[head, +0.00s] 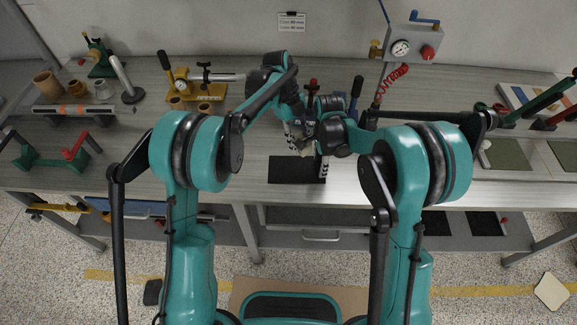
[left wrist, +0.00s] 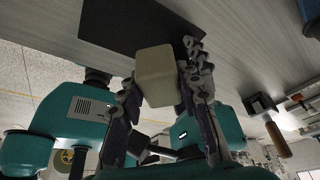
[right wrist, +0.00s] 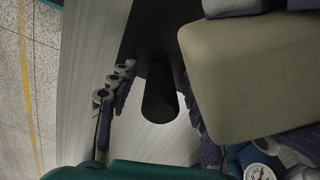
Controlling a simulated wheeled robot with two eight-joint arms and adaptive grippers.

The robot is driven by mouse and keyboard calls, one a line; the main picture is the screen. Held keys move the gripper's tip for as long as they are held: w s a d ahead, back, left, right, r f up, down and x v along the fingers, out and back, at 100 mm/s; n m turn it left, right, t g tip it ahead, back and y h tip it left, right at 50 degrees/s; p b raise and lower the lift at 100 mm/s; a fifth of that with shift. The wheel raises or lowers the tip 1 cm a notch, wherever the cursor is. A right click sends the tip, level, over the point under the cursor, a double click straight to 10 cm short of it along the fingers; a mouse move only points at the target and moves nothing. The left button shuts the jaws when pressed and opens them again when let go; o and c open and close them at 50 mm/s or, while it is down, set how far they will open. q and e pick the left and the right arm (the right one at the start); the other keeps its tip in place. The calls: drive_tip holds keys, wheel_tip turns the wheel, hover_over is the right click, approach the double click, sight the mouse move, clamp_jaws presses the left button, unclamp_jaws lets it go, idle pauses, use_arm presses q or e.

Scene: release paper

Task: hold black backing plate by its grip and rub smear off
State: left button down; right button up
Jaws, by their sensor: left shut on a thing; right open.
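The black backing plate (head: 290,170) lies flat on the bench near its front edge. Its black cylindrical grip (right wrist: 160,95) shows in the right wrist view. My right gripper (right wrist: 152,112) is open, with its fingers on either side of the grip and a gap visible on the left. My left gripper (left wrist: 160,92) is shut on a beige block (left wrist: 158,72), above or at the plate; contact is not clear. The block also fills the upper right of the right wrist view (right wrist: 255,75), close beside the grip. I cannot make out a smear.
A yellow toggle press (head: 190,85) stands behind on the left, and a wall-mounted gauge box (head: 412,45) is behind on the right. Green pads (head: 508,153) lie on the right side of the bench. Bare bench (head: 235,165) is left of the plate.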

drive_tip(key=shift+r, duration=0.1)
wheel_tip(320, 180, up, 12)
drive_tip(key=shift+f, duration=0.1)
idle(0.4)
